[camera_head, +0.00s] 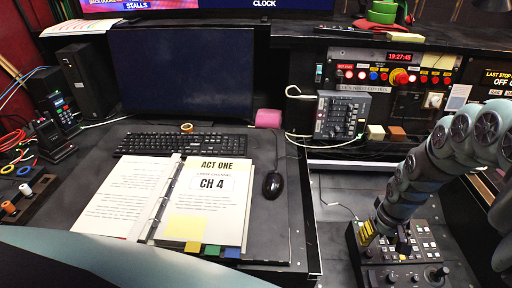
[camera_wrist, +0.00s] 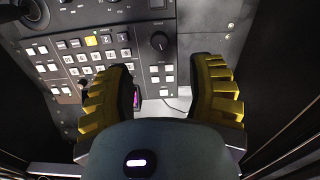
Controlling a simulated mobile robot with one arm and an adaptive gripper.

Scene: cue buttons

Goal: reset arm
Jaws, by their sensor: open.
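My gripper (camera_wrist: 162,100) is open and empty, with its two yellow ribbed fingers spread apart in the wrist view. It is above a dark button console (camera_wrist: 150,25) with rows of pale square keys. One key (camera_wrist: 91,41) is lit yellow, and a black round knob (camera_wrist: 159,41) sits right of the keys. In the head view my gripper (camera_head: 368,234) points down at the left part of the same console (camera_head: 432,263), and my arm covers some of it. Whether the fingers touch the console cannot be told.
Left of the console, a desk holds an open binder (camera_head: 209,190) marked "ACT ONE CH 4", a keyboard (camera_head: 182,144), a mouse (camera_head: 272,185) and a dark monitor (camera_head: 187,72).

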